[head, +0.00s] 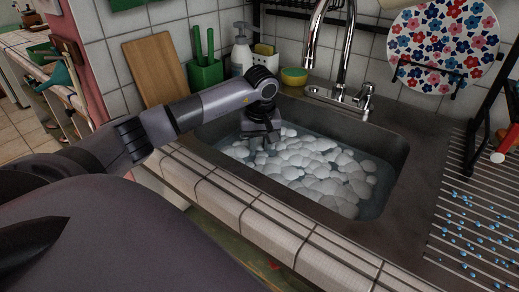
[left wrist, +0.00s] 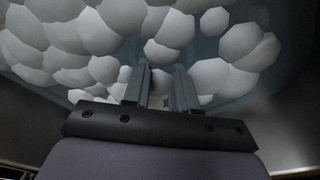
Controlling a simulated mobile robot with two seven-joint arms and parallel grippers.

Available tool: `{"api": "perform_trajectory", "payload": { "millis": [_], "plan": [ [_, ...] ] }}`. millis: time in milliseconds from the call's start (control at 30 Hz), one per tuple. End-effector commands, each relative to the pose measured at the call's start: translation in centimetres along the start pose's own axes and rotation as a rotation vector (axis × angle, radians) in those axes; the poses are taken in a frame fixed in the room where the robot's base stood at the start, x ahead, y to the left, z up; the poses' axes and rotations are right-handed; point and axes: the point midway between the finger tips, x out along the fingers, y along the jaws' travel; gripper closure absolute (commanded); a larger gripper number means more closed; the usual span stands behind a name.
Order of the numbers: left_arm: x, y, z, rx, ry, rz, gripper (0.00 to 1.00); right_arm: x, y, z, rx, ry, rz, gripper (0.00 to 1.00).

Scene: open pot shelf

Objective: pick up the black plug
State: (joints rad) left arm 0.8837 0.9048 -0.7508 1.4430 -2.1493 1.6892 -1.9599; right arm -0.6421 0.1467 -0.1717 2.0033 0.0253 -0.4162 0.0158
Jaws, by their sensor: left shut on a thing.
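My left gripper (head: 260,146) reaches down into the left side of the sink, at the edge of the white foam. In the left wrist view its two fingers (left wrist: 162,80) stand a little apart, with their tips among the foam bubbles. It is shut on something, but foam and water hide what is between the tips. The black plug itself does not show in either view. Foam (head: 318,170) covers much of the water in the sink (head: 398,150). My right gripper is not in view.
A chrome tap (head: 345,60) rises behind the sink. A yellow sponge (head: 294,76), a soap bottle (head: 241,48) and a green holder (head: 205,74) stand along the back. A tiled counter edge (head: 240,205) runs in front. A ridged drainboard (head: 475,225) lies right.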

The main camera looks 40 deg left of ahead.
Motion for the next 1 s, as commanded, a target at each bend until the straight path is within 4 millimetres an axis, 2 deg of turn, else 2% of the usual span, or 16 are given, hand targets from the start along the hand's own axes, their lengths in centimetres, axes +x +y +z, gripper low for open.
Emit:
{"api": "perform_trajectory", "payload": {
  "millis": [167, 367, 800, 1000],
  "plan": [
    [-0.7, 0.0, -0.2, -0.001, 0.002, 0.001, 1.0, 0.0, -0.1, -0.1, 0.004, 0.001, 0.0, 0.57],
    [-3.2, 0.0, -0.6, -0.001, 0.003, 0.002, 1.0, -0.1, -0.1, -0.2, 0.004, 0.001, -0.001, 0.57],
    [-14.5, 0.1, -2.2, -0.001, 0.003, 0.004, 1.0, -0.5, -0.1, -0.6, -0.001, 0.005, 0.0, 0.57],
    [-18.1, 0.0, -2.8, -0.001, 0.001, 0.001, 1.0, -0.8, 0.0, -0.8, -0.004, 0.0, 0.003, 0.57]
  ]
}}
